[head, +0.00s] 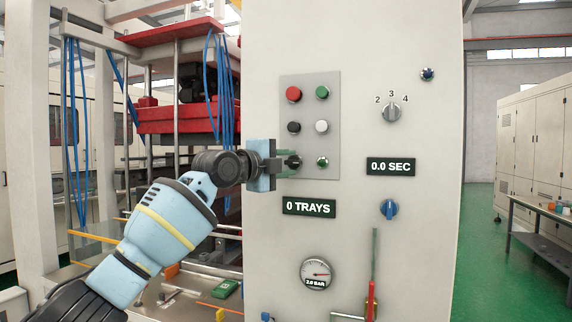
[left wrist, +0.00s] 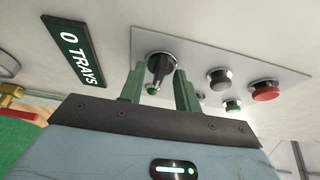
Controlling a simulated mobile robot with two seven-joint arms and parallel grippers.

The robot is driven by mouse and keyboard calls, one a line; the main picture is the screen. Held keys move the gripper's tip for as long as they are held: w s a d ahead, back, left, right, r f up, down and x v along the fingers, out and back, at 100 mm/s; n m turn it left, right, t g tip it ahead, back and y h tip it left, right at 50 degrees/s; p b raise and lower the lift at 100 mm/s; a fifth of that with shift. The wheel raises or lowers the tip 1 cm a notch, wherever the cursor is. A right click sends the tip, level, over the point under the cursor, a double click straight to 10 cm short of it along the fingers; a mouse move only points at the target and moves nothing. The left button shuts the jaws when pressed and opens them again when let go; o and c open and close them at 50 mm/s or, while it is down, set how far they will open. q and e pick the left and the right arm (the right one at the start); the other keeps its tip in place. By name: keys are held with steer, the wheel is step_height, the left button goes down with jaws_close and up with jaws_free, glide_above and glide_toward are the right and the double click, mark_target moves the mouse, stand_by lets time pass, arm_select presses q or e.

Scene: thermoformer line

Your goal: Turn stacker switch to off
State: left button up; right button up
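The stacker switch appears to be the black selector knob (head: 294,162) at the lower left of the button panel (head: 331,92); no label on it is readable. In the left wrist view the knob (left wrist: 160,70) sits in a round collar, with its handle pointing toward the gripper. My left gripper (head: 286,163) is at the knob. Its two green fingers (left wrist: 160,84) are apart, one on each side of the handle, with gaps showing. It is open and holds nothing. My right gripper is in neither view.
Red (head: 294,94), green (head: 322,92), black (head: 294,127) and white (head: 321,126) buttons sit above the knob, and another green one (head: 323,162) close beside it. Below are the "0 TRAYS" display (head: 309,207) and a gauge (head: 316,274). A blue knob (head: 389,209) is at right.

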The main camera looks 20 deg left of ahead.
arm_select(q)
jaws_close()
